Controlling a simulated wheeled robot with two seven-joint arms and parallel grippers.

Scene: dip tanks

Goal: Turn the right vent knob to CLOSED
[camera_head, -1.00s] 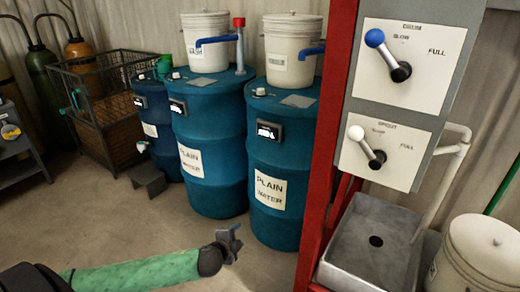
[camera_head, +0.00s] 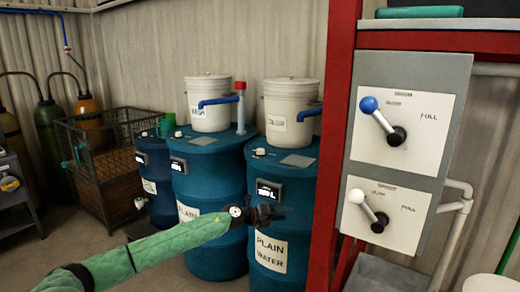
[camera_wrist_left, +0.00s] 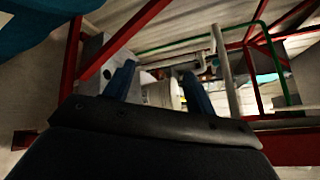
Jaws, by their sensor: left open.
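No knob marked as a vent or CLOSED can be made out in the head view. The panel (camera_head: 432,77) at right carries an upper lever with a blue ball (camera_head: 369,105) and a lower lever with a white ball (camera_head: 356,196). Both levers slant up-left from dark hubs, with FULL lettered at their right. My left gripper (camera_head: 272,213) appears in front of the right blue drum (camera_head: 262,192), left of the panel and not on any lever. In the left wrist view its blue fingers (camera_wrist_left: 158,85) are apart, with nothing seen held. My right gripper is out of view.
A red post (camera_head: 322,150) stands between the right drum and the panel. White buckets (camera_head: 208,104) with blue spouts sit on the drums. A wire crate (camera_head: 100,160) and gas cylinders stand at the left. A white pipe (camera_head: 456,210) runs right of the panel.

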